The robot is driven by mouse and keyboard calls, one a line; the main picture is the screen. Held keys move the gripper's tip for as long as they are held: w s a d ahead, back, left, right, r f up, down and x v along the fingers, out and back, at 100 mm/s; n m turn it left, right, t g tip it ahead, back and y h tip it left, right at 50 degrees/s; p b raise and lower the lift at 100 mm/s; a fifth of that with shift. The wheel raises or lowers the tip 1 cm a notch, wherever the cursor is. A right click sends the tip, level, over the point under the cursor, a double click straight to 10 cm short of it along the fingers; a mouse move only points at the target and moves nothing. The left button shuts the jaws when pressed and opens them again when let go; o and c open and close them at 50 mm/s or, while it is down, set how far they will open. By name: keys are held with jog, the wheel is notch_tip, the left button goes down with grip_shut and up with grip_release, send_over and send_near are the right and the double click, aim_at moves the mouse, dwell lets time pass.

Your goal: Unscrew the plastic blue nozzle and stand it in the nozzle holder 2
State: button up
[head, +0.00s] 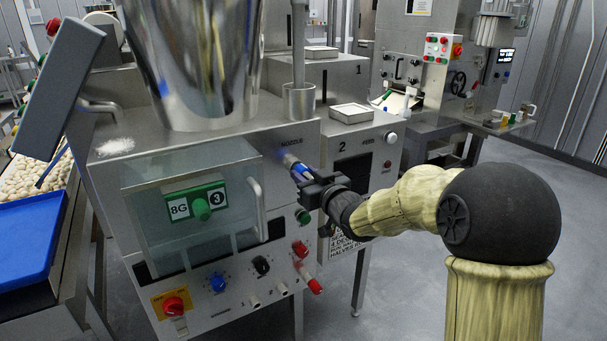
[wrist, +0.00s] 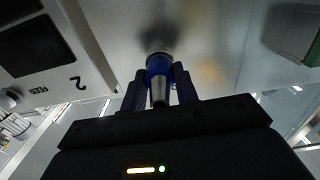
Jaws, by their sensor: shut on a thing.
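The blue nozzle (head: 296,168) sticks out from the machine's steel front panel, below the word NOZZLE. My gripper (head: 310,185) is at the nozzle, its fingers closed on either side of it. In the wrist view the blue nozzle (wrist: 159,66) sits between my dark fingers, its far end at a metal collar on the panel. The steel box marked 2 (head: 365,155) stands just right of the machine, with a pale square tray (head: 352,113) on top. I cannot tell whether this is nozzle holder 2. Part of the nozzle is hidden by my gripper.
A box marked 1 (head: 338,82) stands behind. A steel cup (head: 299,101) sits near the machine's back right corner. A clear guard with a handle (head: 256,208) and several knobs cover the front. A blue tray (head: 28,236) is at left. Floor at right is clear.

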jog(key=n+b, duration=0.3)
jog(key=shift+f, duration=0.25)
jog(key=n+b, duration=0.5)
jog(key=n, duration=0.1)
jog(key=shift+b, duration=0.4)
jog(key=shift+n+b, duration=0.5)
jog(key=shift+n, duration=0.2)
jog(key=shift+r+n, duration=0.3)
jog(key=shift+n, duration=0.2)
